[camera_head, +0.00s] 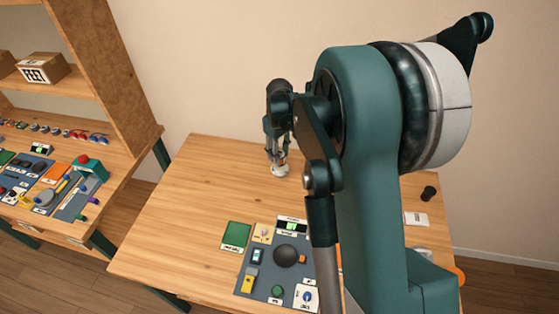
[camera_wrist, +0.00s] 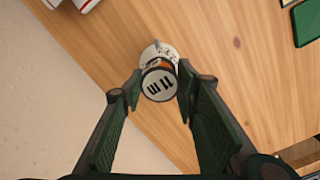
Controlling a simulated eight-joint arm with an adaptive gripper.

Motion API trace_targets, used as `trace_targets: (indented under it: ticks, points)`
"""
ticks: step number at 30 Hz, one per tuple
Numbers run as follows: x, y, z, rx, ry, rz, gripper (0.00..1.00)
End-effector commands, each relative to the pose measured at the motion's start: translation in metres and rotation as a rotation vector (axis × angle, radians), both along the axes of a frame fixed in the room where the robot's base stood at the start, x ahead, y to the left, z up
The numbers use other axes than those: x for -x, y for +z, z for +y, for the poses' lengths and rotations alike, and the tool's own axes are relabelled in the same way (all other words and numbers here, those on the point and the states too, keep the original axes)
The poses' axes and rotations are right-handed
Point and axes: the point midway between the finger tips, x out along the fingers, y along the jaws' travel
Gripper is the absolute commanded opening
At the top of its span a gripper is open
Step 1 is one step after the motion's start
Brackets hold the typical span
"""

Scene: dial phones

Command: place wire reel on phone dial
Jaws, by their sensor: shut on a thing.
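The wire reel (camera_wrist: 159,84) has a white round end marked "11 m", an orange-brown band and a second white end behind it. In the wrist view it sits between the fingertips of my gripper (camera_wrist: 160,90), which is shut on it. In the head view my gripper (camera_head: 275,146) holds the reel (camera_head: 280,170) over the far part of the wooden table; I cannot tell if it touches the wood. A dark round piece (camera_head: 286,256) lies on a grey-blue board near the front of the table. I cannot tell for certain which part is the phone dial.
The grey-blue board (camera_head: 262,283) carries several small parts and a small display (camera_head: 291,225). A green square (camera_head: 236,236) lies at its left. A black cylinder (camera_head: 428,193) and a white block (camera_head: 416,219) are at the right. The table's left half is bare.

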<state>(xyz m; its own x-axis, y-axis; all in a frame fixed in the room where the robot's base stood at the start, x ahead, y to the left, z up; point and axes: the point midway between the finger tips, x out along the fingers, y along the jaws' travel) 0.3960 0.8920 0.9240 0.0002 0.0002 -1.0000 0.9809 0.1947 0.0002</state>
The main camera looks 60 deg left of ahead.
Motion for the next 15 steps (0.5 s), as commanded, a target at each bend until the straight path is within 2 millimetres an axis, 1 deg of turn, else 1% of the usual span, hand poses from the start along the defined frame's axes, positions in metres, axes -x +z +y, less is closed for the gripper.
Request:
trace_targets:
  ticks: [9, 12, 15]
  points:
    - [0.000, -0.030, 0.000, 0.000, 0.000, 0.000, 0.17]
    - [0.000, -0.035, 0.000, 0.000, 0.000, 0.000, 0.17]
    - [0.000, -0.036, 0.000, 0.000, 0.000, 0.000, 0.17]
